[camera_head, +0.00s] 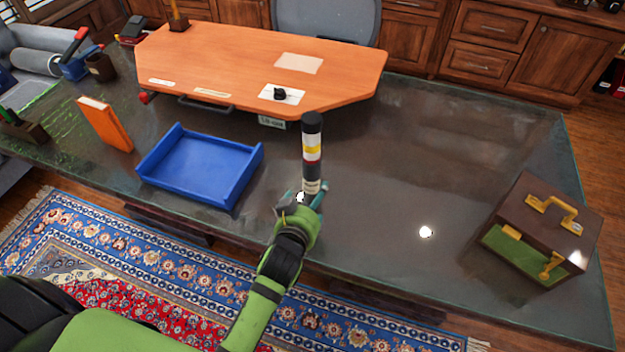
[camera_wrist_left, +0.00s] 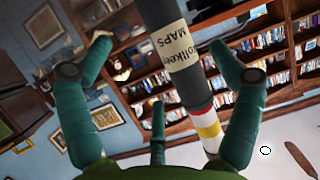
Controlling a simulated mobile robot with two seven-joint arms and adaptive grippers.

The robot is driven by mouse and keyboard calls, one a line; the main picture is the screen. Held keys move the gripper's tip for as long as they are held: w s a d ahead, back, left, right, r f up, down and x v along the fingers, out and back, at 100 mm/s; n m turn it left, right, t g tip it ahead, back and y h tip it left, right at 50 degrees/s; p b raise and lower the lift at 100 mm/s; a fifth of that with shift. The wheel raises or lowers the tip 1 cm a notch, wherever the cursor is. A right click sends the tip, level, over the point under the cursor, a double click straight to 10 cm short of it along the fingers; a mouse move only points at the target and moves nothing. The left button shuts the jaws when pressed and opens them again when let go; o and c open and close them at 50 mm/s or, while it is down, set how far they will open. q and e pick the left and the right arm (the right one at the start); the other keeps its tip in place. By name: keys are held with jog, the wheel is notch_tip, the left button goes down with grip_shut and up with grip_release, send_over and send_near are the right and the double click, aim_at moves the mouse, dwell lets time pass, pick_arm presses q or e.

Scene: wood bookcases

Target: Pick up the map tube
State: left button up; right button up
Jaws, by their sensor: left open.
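The map tube (camera_head: 312,140) stands about upright on the dark desk, near its front edge. My left gripper (camera_head: 306,199) is at the tube's lower end, on the near side. In the left wrist view the tube (camera_wrist_left: 172,50) crosses between the spread green fingers (camera_wrist_left: 160,44), with the label reading "MAPS". The fingers are open, with visible gaps to the tube. The tube's foot is hidden behind my gripper in the head view. My right gripper is not in view.
A blue tray (camera_head: 200,168) lies left of the tube, and an orange book (camera_head: 105,124) farther left. An orange raised board (camera_head: 230,66) is behind. A brown case with brass handle (camera_head: 560,200) stands at the right. The desk between tube and case is clear.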

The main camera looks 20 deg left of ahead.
aim_at(313, 186)
pick_arm(q)
jog(key=x, duration=0.3)
jog(key=r+p+x, duration=0.1)
jog(key=x, duration=0.2)
jog(key=shift+w+a+r, duration=0.1)
jog(key=shift+w+a, duration=0.1)
jog(key=shift+w, duration=0.45)
jog(key=c, duration=1.4)
